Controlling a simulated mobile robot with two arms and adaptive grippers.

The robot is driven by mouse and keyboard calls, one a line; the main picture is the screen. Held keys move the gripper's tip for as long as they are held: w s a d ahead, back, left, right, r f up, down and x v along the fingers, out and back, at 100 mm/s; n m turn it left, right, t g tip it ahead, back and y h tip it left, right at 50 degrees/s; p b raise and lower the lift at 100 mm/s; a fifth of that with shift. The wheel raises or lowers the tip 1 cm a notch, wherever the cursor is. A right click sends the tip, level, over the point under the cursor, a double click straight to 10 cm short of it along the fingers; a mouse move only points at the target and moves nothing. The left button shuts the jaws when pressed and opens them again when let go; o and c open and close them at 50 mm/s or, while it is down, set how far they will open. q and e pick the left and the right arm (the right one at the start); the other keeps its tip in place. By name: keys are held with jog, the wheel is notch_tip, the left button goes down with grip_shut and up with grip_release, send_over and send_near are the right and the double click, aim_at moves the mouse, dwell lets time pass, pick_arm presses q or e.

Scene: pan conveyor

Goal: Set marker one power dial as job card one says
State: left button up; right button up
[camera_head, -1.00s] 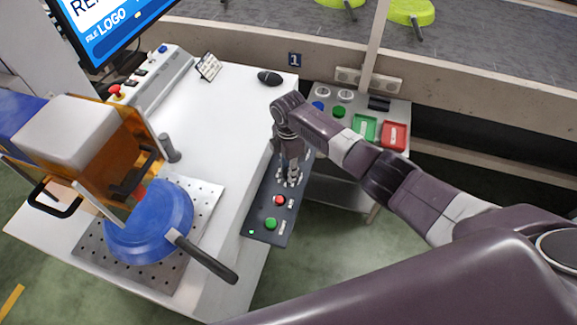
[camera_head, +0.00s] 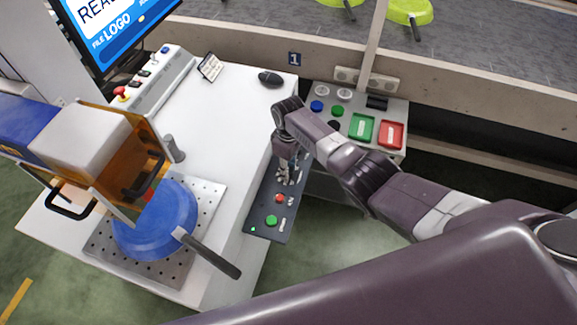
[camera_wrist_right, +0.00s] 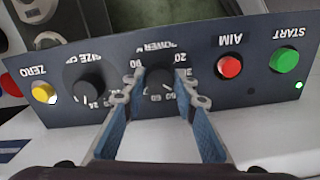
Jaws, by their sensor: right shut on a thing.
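The dark control panel (camera_head: 258,228) lies along the right edge of the white table. In the right wrist view, the panel (camera_wrist_right: 215,108) carries a black POWER dial (camera_wrist_right: 159,82) with numbers around it, printed upside down here. My right gripper (camera_wrist_right: 160,92) is shut on this dial, with one blue-padded finger at each side. In the head view, my right gripper (camera_head: 286,172) is over the panel's upper part and hides the dial. A small card on a stand (camera_head: 210,67) is at the table's back; its text is too small to read. My left gripper is out of view.
Beside the POWER dial are another black dial (camera_wrist_right: 89,87), a yellow ZERO button (camera_wrist_right: 44,92), a red AIM button (camera_wrist_right: 230,66) and a green START button (camera_wrist_right: 285,60). A blue pan (camera_head: 155,230) sits on a perforated plate. A black mouse (camera_head: 270,79) lies near the table's back edge.

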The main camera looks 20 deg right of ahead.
jog(key=m+p, duration=0.1)
jog(key=m, duration=0.5)
jog(key=shift+w+r+m, duration=0.1)
jog(key=shift+r+m, duration=0.05)
jog(key=shift+m, duration=0.15)
jog(key=m+p, duration=0.1)
jog(key=m, duration=0.5)
jog(key=shift+m, duration=0.3)
jog(key=o, duration=1)
jog(key=shift+o, duration=0.8)
notch_tip(320, 180, up, 12)
